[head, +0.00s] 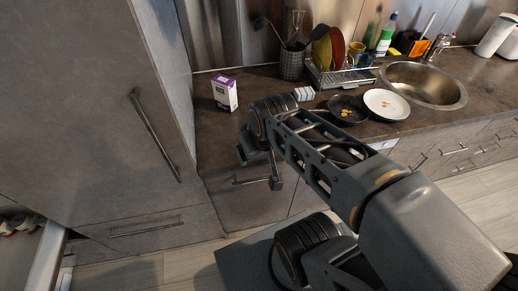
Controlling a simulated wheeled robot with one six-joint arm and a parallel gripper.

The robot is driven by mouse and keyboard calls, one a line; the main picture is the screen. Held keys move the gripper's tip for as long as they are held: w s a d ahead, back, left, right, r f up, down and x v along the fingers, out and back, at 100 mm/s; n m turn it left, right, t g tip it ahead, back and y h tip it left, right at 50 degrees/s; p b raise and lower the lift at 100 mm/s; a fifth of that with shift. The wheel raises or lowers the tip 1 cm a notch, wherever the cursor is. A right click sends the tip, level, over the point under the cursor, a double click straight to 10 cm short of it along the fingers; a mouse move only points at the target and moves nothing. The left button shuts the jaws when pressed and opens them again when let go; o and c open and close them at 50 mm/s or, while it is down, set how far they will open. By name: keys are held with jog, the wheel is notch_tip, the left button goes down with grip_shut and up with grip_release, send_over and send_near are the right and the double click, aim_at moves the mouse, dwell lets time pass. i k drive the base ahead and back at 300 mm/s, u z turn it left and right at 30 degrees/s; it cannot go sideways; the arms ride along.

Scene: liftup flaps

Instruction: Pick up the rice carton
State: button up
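A small white and purple carton (224,92) with dark lettering on its front stands upright on the dark countertop, towards the left end. It looks like the rice carton, though the print is too small to read fully. My gripper (258,167) hangs in front of the counter's front edge, below and to the right of the carton, and is apart from it. Its two fingers look spread, with nothing seen between them. My arm hides part of the counter and the drawers behind it.
A utensil holder (291,65), a dish rack (341,78), a dark pan (347,110), a white plate (386,105) and a sink (423,84) are to the carton's right. A small white striped item (304,94) lies nearer. A tall cabinet (100,100) borders the left. The counter (213,125) before the carton is clear.

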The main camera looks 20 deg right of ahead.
aim_at(224, 87)
jog(key=z, duration=1.9)
jog(key=k, duration=1)
jog(key=u, duration=1.55)
jog(key=i, duration=1)
jog(key=z, duration=0.05)
